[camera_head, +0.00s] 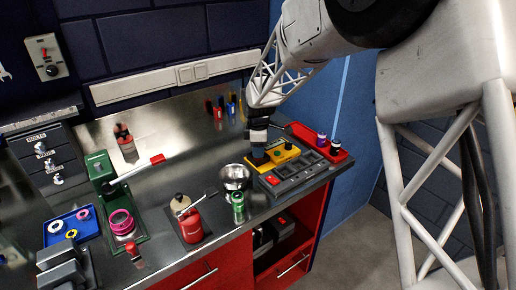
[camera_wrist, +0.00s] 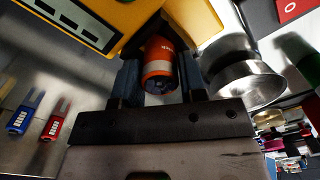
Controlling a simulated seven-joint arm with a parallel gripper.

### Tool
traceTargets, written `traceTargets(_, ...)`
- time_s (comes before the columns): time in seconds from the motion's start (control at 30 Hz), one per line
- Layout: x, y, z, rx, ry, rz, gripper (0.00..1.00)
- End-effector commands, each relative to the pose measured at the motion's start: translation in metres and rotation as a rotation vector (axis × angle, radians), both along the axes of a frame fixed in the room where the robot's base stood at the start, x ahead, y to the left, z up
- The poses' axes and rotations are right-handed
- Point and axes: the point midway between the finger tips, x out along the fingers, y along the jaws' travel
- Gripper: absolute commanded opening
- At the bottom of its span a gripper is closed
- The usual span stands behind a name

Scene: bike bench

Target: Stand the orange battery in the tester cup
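The orange battery (camera_wrist: 158,62) shows in the wrist view between the two dark fingers of my gripper (camera_wrist: 159,80), one finger close against each side. The gripper appears shut on it; the battery's far end is hidden. In the head view my gripper (camera_head: 258,152) points down at the left end of the yellow tester (camera_head: 284,153), and the battery cannot be made out there. The tester also shows in the wrist view (camera_wrist: 128,14), just beyond the battery. I cannot clearly see the tester cup, or whether the battery touches it.
A metal bowl (camera_head: 236,178) stands left of the gripper, with a green can (camera_head: 238,208) in front. A dark charger (camera_head: 296,177) lies before the tester. A red tray (camera_head: 310,136) with small cells is behind right.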

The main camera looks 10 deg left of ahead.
Motion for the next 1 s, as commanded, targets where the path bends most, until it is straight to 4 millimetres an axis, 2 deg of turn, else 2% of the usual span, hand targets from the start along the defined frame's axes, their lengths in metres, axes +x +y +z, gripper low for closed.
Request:
traceTargets(0.03,0.0,0.0,0.0,0.0,-0.001,0.0,0.46)
traceTargets(0.13,0.0,0.0,0.001,0.0,-0.001,0.0,0.6)
traceTargets(0.57,0.0,0.0,0.005,0.0,-0.001,0.0,0.6)
traceTargets(0.77,0.001,0.0,0.022,0.002,-0.003,0.0,0.6)
traceTargets(1.0,0.0,0.0,0.057,0.0,-0.002,0.0,0.6)
